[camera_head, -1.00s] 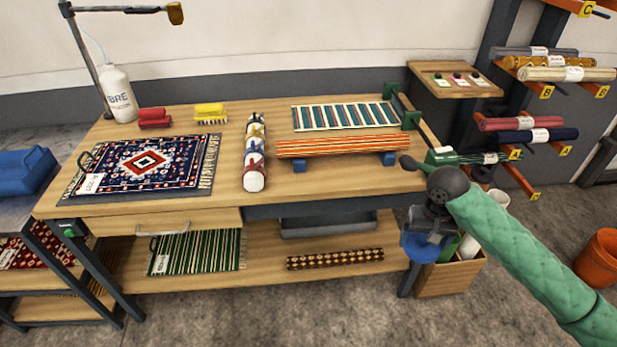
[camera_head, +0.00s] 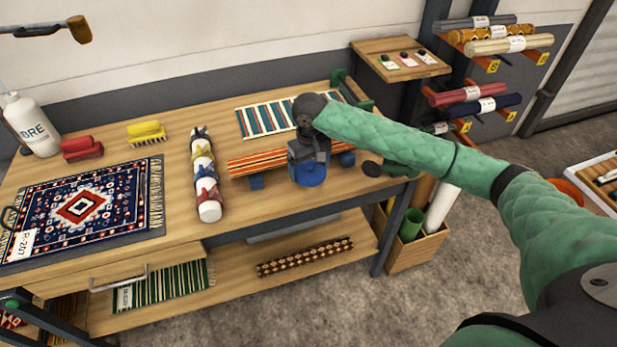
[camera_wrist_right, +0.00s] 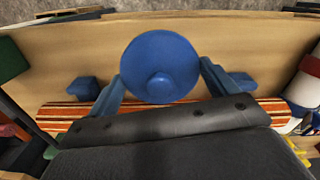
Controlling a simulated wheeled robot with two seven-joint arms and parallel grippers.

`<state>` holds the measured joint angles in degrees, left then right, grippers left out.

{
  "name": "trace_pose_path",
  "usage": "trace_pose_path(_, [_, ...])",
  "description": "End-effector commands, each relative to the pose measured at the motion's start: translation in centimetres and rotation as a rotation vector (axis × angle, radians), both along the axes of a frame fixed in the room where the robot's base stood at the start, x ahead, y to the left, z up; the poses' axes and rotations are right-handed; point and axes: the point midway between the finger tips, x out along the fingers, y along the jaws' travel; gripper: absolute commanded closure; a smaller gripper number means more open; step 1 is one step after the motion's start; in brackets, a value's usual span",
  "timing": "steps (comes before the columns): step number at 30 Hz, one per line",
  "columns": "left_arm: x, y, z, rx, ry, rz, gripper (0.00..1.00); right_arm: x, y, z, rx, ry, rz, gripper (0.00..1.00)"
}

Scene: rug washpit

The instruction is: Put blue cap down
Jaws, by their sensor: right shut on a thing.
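The blue cap (camera_head: 312,174) is a round blue disc with a small knob in its middle. In the right wrist view the cap (camera_wrist_right: 160,68) sits between the two fingers of my right gripper (camera_wrist_right: 160,84). In the head view my right gripper (camera_head: 308,158) holds it over the front right part of the workbench (camera_head: 250,205), in front of the orange striped roll (camera_head: 270,160). I cannot tell whether the cap touches the bench top. My left gripper is not in view.
The striped roll rests on blue blocks (camera_head: 257,182). A wooden bin (camera_head: 420,250) with tubes stands at the bench's right end. Bare wood lies before the roll.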

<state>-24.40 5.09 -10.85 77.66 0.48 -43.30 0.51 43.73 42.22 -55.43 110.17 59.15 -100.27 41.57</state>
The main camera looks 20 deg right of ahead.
Motion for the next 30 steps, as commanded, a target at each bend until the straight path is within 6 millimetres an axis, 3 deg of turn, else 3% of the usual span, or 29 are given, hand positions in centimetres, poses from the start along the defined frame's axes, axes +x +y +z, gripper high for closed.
trace_pose_path(16, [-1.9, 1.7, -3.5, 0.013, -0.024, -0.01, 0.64, 0.0, 0.0, -5.6, 0.0, 0.0, -0.001, 0.36])
trace_pose_path(29, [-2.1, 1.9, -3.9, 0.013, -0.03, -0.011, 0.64, 0.0, 0.0, -6.3, 0.0, -0.001, 0.0, 0.36])
trace_pose_path(30, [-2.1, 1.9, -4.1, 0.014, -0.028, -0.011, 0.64, 0.0, 0.0, -6.4, 0.0, -0.001, 0.0, 0.11])
